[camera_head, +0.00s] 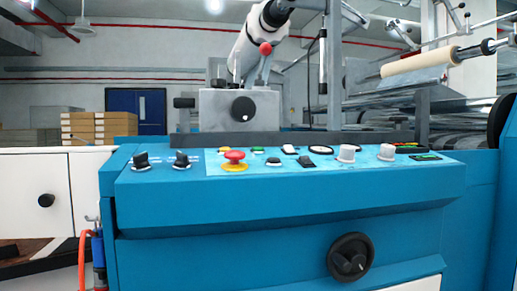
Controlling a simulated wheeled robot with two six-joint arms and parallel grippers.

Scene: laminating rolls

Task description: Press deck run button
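A sloped blue control panel (300,190) on the machine faces me. Its light-blue strip carries a red mushroom button on a yellow ring (234,157). Small low buttons sit beside it: a yellow one (225,149), a green one (258,150) and a dark-rimmed green one (273,161). A white button or switch (289,149) is further right. The labels are too small to read, so I cannot tell which one is the deck run button. Neither of my grippers is in view, and nothing touches the panel.
Two black knobs (141,160) (181,159) stand at the panel's left. A black rocker (307,161), a round gauge (320,150) and two pale knobs (346,153) (387,152) are to the right. A black handwheel (350,257) sticks out below. The space above the panel's front is clear.

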